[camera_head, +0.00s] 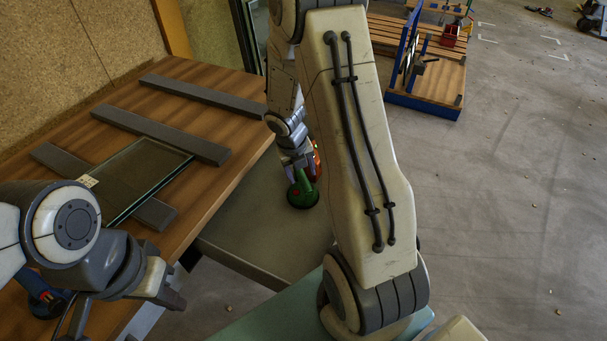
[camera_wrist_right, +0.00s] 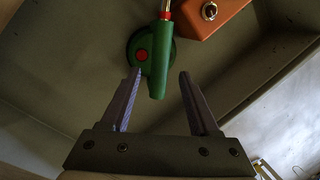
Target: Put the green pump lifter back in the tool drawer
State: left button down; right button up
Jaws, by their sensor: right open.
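The green pump lifter (camera_head: 302,194) is in the grey open drawer (camera_head: 240,265). In the right wrist view the lifter (camera_wrist_right: 157,82) has a round pad, a red button and a handle whose end shows between my fingertips. My right gripper (camera_wrist_right: 160,73) is open around that end in the picture; I see no clear contact. In the head view my right gripper (camera_head: 295,165) is just above the lifter and partly hides it. My left gripper (camera_head: 125,305) is at the lower left, fingers apart and empty, over the table edge.
An orange tool (camera_wrist_right: 210,14) lies in the drawer beside the lifter. The wooden table (camera_head: 225,185) bears grey bars (camera_head: 160,133) and a glass pane (camera_head: 145,175). A blue item (camera_head: 42,298) is by my left gripper. A wooden pallet cart (camera_head: 430,85) stands at the back right.

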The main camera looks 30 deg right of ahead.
jog(key=s+a+r+m+p, duration=0.2)
jog(key=a+r+m, duration=0.4)
jog(key=a+r, duration=0.5)
jog(key=s+a+r+m+y, duration=0.1)
jog(key=s+a+r+m, duration=0.2)
jog(key=s+a+m, duration=0.2)
jog(key=s+a+r+m+y, duration=0.1)
jog(key=s+a+r+m, duration=0.1)
jog(key=s+a+m, duration=0.3)
jog(key=s+a+r+m+g+y, duration=0.1)
jog(key=s+a+r+m, duration=0.2)
jog(key=s+m, duration=0.6)
jog(key=a+m, duration=0.1)
jog(key=a, duration=0.1)
jog(key=shift+s+a+r+y, duration=0.3)
jog(key=shift+s+a+r, duration=0.05)
jog(key=shift+s, duration=0.05)
